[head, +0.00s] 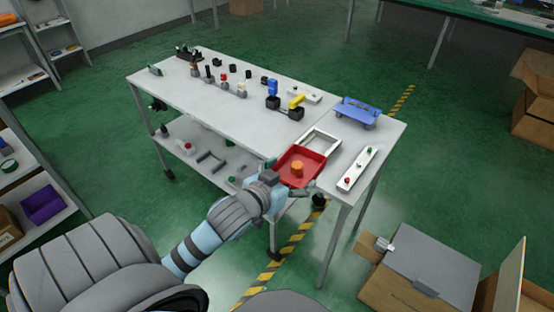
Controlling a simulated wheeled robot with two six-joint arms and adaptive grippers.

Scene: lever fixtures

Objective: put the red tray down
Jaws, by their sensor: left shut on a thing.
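The red tray (314,164) is at the near edge of the white table, with an orange cylinder (297,168) inside it. My left gripper (276,181) is shut on the tray's near left side. The tray looks about level. It overlaps the near corner of a white rectangular frame (331,135) on the table. I cannot tell whether the tray touches the table or is just above it. The fingertips are partly hidden by my wrist and the tray. My right gripper is not in view.
A white strip with red and green knobs (357,170) lies right of the tray. A blue cart-like tray (357,112) stands behind. Blue and yellow levers (297,101) and several small fixtures stand further left. Cardboard boxes (423,271) are on the floor at right.

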